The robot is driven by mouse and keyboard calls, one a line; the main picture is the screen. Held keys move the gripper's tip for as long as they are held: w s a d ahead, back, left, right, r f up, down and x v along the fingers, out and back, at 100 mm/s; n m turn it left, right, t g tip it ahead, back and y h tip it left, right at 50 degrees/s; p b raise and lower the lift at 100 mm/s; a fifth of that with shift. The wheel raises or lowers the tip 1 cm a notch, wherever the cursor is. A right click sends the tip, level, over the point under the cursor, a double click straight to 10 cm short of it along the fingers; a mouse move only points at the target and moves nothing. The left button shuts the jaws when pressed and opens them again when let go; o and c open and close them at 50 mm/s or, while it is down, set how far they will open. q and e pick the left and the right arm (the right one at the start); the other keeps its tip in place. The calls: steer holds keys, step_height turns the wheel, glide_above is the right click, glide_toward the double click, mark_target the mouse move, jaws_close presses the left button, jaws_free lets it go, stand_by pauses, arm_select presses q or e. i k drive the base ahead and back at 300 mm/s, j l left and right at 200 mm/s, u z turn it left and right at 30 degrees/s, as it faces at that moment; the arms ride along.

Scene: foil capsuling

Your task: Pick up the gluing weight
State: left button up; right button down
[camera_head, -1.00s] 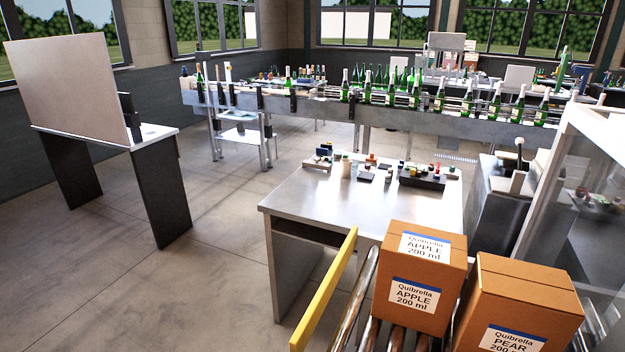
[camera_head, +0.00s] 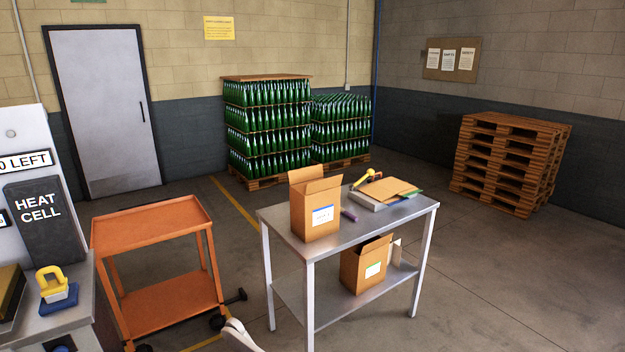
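I cannot identify the gluing weight with certainty in the current head view. A yellow, handle-shaped object (camera_head: 52,283) with a pale lower part stands on a blue base (camera_head: 60,299) on the grey counter at the lower left; I cannot tell what it is. Neither of my grippers is in view. A pale rounded shape shows at the bottom edge, too cut off to identify.
An orange two-shelf cart (camera_head: 150,222) stands beside the counter (camera_head: 50,325). A metal table (camera_head: 345,235) holds an open carton (camera_head: 316,208), with another carton (camera_head: 364,266) on its lower shelf. Bottle stacks (camera_head: 268,130) and wooden pallets (camera_head: 508,165) stand behind. Floor at right is clear.

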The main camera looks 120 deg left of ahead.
mark_target(380, 177)
steer(key=u, duration=3.6)
steer(key=i+z, duration=0.35)
steer(key=i, duration=0.2)
steer(key=i+z, duration=0.3)
steer(key=i, duration=0.3)
steer(key=i+l+z, duration=0.1)
steer(key=i+z, duration=0.2)
steer(key=i, duration=0.45)
steer(key=i+j+z, duration=0.1)
steer(key=i+z, duration=0.25)
steer(key=i, duration=0.35)
steer(key=i+u, duration=0.2)
steer(key=i, duration=0.25)
steer(key=i+l+u, duration=0.2)
steer(key=i, duration=0.3)
steer(key=i+l+u, duration=0.2)
steer(key=i, duration=0.25)
steer(key=i+u, duration=0.25)
steer(key=u, duration=0.25)
steer(key=i+l+u, duration=0.15)
steer(key=u, duration=0.3)
steer(key=i+l+u, duration=0.25)
steer(key=u, duration=0.25)
steer(key=i+l+u, duration=0.15)
steer(key=u, duration=0.3)
steer(key=i+l+u, duration=0.1)
steer(key=u, duration=0.4)
steer(key=l+u, duration=0.25)
steer(key=u, duration=0.2)
steer(key=i+l, duration=0.05)
